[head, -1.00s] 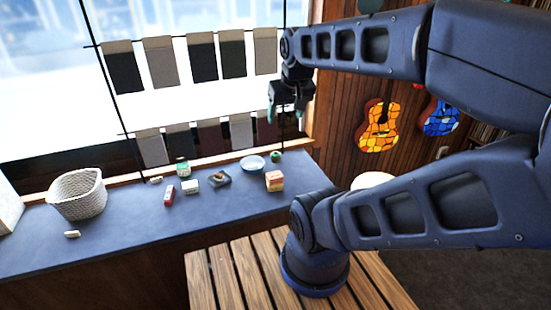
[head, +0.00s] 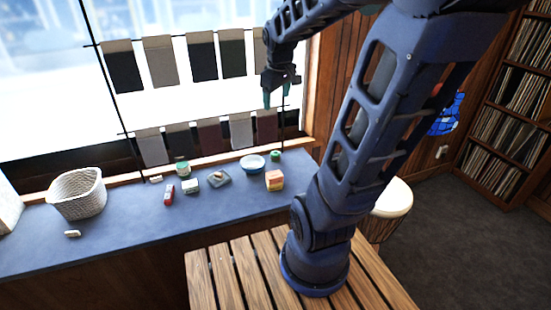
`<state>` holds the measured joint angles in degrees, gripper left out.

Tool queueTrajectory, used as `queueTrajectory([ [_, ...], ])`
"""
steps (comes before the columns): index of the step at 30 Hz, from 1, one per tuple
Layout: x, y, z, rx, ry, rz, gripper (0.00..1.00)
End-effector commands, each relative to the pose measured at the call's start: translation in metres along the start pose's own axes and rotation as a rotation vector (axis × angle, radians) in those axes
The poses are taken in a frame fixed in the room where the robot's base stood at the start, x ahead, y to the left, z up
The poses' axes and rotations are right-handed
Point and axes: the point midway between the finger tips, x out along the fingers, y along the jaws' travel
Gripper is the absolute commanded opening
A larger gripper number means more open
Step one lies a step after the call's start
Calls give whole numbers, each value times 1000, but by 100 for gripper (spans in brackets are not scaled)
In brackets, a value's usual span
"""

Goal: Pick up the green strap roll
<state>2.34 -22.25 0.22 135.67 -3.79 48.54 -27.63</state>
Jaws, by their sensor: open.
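My gripper (head: 276,97) is open and empty, pointing down in front of the window. In the picture it is above the green roll, well apart from it. A second green item, a jar (head: 182,168) with a pale band, stands further left at the back of the counter.
A multicoloured block (head: 275,180) stands in front of the green roll. A dark tray (head: 219,179), a small box (head: 190,186), a red item (head: 169,195) and a white basket (head: 78,194) lie further left. Cloth samples hang on rods (head: 209,130) along the window.

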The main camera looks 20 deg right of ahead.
Motion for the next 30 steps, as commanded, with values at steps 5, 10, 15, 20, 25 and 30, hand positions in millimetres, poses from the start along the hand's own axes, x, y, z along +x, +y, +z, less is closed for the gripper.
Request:
queueTrajectory([
  [5, 30, 24, -30, -150, -34, -4, 74],
  [10, 62, 46, -55, -297, -62, -11, 74],
  [15, 98, 67, -77, -447, -89, -23, 74],
  [20, 137, 85, -96, -586, -111, -40, 74],
  [25, 182, 103, -112, -737, -133, -62, 74],
  [30, 231, 120, -124, -886, -150, -89, 74],
])
